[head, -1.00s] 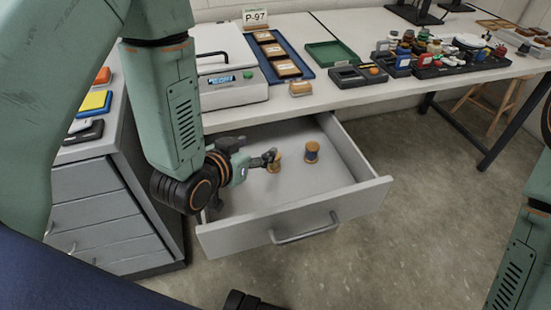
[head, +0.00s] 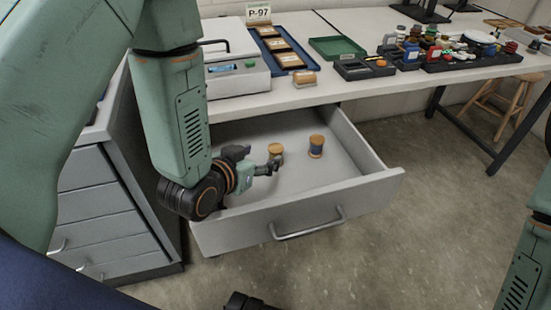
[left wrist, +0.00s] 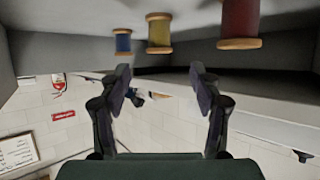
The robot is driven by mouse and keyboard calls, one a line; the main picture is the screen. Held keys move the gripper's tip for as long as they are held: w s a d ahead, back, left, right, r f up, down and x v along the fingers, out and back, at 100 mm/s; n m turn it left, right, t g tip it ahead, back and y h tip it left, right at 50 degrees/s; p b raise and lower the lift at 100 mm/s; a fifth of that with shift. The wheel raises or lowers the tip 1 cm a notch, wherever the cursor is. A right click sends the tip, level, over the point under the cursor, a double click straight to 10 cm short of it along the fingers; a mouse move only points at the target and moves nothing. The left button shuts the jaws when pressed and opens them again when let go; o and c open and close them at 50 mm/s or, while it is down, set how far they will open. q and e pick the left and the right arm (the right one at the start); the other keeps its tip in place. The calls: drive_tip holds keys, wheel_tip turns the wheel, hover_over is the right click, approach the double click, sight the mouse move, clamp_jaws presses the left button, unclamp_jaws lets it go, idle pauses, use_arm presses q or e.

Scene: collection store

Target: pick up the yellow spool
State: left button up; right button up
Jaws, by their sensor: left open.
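The yellow spool (head: 276,149) stands in the open grey drawer (head: 297,210), just beyond my left gripper (head: 272,166), which partly covers it in the head view. In the left wrist view the yellow spool (left wrist: 158,35) shows beyond the open fingers (left wrist: 162,85), roughly in line with the gap between them. The fingers are empty and apart from it. A blue spool (head: 316,146) stands to its right in the head view; it also shows in the left wrist view (left wrist: 123,42). A red spool (left wrist: 240,22) shows only in the left wrist view.
The drawer's front with its handle (head: 308,223) and its side walls surround the spools. The bench (head: 290,98) above carries a grey device (head: 236,76), a blue tray (head: 267,50) and a green tray (head: 338,48). A grey cabinet (head: 102,210) stands at the left.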

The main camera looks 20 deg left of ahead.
sight(274, 149)
use_arm(q)
drive_tip(key=b+x, duration=0.2)
drive_tip(key=x, duration=0.5)
drive_tip(key=shift+r, duration=0.1)
drive_tip(key=c, duration=1.2)
